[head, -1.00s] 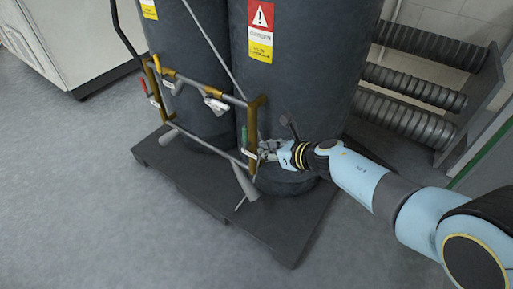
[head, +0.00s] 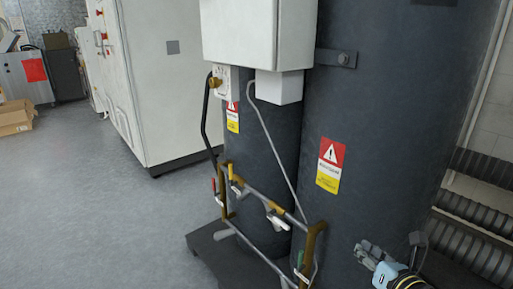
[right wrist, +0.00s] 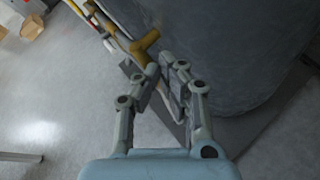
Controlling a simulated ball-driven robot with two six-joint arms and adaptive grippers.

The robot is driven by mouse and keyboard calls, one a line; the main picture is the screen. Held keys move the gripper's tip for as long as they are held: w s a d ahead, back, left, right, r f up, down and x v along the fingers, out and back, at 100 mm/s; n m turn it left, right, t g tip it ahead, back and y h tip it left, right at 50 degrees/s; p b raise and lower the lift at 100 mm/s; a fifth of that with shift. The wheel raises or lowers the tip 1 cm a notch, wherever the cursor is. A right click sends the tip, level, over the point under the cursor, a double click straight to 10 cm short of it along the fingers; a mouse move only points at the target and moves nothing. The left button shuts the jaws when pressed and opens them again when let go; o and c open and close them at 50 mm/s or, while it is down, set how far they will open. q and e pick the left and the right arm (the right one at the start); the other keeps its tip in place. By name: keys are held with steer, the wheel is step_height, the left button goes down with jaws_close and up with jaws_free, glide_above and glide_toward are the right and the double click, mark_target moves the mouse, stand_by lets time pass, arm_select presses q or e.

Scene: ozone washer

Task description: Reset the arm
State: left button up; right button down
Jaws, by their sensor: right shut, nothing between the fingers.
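My right gripper (head: 368,254) is at the bottom right of the head view, in front of the dark right tank (head: 375,130). It is to the right of the brass and grey pipe frame (head: 312,245), apart from it in the picture. In the right wrist view its fingers (right wrist: 166,78) are close together with nothing held. The pipe frame's brass part (right wrist: 145,42) shows just beyond the fingertips there. Most of my right arm is outside the head view. My left gripper is not in view.
Small valve handles, one red (head: 214,185), sit on the pipe frame. A dark base (head: 207,243) lies under the tanks. Ribbed grey pipes (head: 475,225) are at the right. A white cabinet (head: 150,90) and cardboard boxes (head: 15,117) stand at the left.

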steer(key=s+d+r+m+h, duration=0.5)
steer(key=d+r+m+h, duration=0.25)
steer(key=m, duration=0.55)
steer(key=s+d+m+g+h, duration=0.1)
steer(key=s+d+m+g, duration=0.3)
steer(key=s+m, duration=0.45)
steer(key=s+a+r+m+g+y, duration=0.1)
steer(key=s+a+m+g+y, duration=0.2)
steer(key=s+a+m, duration=0.4)
steer(key=s+a+r+m+g+y, duration=0.1)
steer(key=s+a+m+g+y, duration=0.25)
steer(key=s, duration=0.65)
step_height(320, 180, down, 24)
steer(key=s+d+m+g, duration=0.1)
steer(key=s+d+g, duration=0.1)
steer(key=s+d+f, duration=0.1)
steer(key=s+f, duration=1.6)
steer(key=s, duration=0.1)
steer(key=shift+s+d+g+h, duration=0.2)
steer(key=shift+d+g+h, duration=0.05)
steer(key=shift+g+h, duration=0.15)
